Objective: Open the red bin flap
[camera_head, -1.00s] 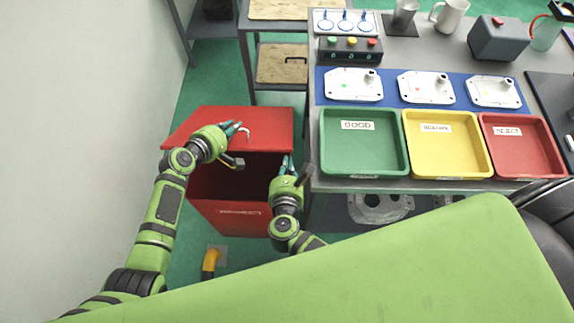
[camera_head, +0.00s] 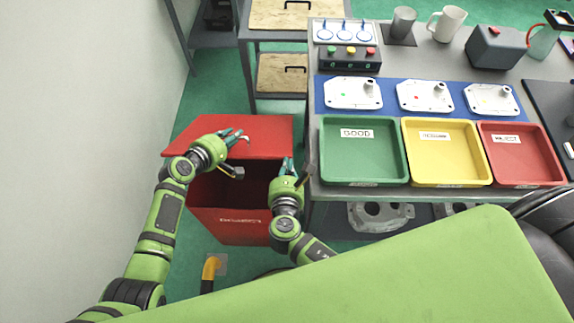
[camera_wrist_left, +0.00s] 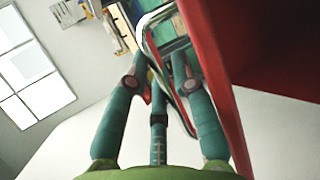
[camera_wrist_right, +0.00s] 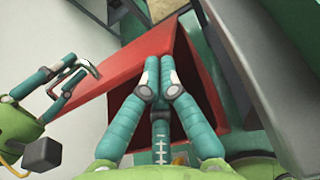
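The red bin (camera_head: 228,226) stands left of the bench with its dark inside showing. Its red flap (camera_head: 268,132) is raised behind the opening; it shows tilted in the right wrist view (camera_wrist_right: 112,92). My left gripper (camera_head: 238,137) is at the flap's upper face. In the left wrist view its fingers close around the bent metal flap handle (camera_wrist_left: 150,45), beside the red flap edge (camera_wrist_left: 215,85). The right wrist view also shows the handle (camera_wrist_right: 92,68) at those fingers. My right gripper (camera_head: 287,165) is shut and empty, fingertips together, above the opening's right side.
The bench holds a green tray (camera_head: 325,150), a yellow tray (camera_head: 407,150) and a red tray (camera_head: 488,155). Its left edge is close to my right gripper. A wall (camera_head: 70,110) is left of my left arm. A shelf unit (camera_head: 245,60) stands behind the bin.

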